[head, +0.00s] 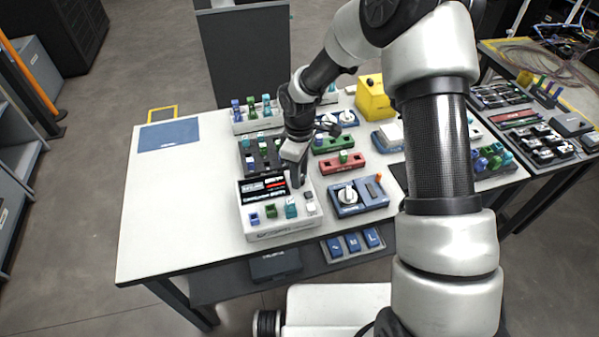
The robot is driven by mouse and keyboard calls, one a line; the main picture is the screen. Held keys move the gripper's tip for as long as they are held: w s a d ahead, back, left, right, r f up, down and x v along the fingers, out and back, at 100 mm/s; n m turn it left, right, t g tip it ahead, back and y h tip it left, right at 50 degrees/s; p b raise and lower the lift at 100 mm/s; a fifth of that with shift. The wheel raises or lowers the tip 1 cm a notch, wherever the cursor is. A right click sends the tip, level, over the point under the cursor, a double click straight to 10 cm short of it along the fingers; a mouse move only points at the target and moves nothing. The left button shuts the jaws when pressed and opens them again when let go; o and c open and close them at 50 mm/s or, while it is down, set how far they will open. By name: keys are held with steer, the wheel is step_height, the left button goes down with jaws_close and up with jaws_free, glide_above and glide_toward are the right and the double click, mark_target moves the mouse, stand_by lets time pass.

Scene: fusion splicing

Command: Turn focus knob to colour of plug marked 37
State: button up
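A blue box (374,202) with a white round knob (347,194) and a small orange part stands right of the white splicer unit (252,220). Another blue box behind carries two white knobs (340,118). I cannot read which knob is marked focus. Coloured plugs in blue (254,218), green (271,211) and teal (291,208) sit on the front of the white unit. Any number 37 is too small to read. My gripper (296,182) points down over the right side of the white unit, left of the blue knob box. Its fingers are too small to judge.
Green (333,145) and red (335,165) blocks with plugs lie behind the knob box. A dark rack (248,157) and a white rack (243,126) with plugs stand behind the unit. A yellow box (372,105) stands at the back.

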step_height(320, 180, up, 17)
steer(key=p, duration=0.1)
steer(key=shift+r, duration=0.2)
stand_by(0.5)
steer(key=s+d+r+m+t+h+p, duration=0.1)
steer(key=s+d+r+m+t, duration=0.1)
steer(key=s+d+r+m, duration=0.45)
steer(key=s+d+r+m+t+p, duration=0.15)
steer(key=s+d+r, duration=0.3)
steer(key=r, duration=0.55)
steer(key=s+d+r+m+t+p, duration=0.1)
steer(key=s+r+m, duration=0.1)
steer(key=s, duration=0.4)
steer(key=s+d+r+m+t+y+p, duration=0.1)
steer(key=s+d+m, duration=0.1)
steer(key=s, duration=0.4)
steer(key=shift+d+r+m, duration=0.25)
steer(key=shift+r+m, duration=0.15)
steer(key=shift+m, duration=0.5)
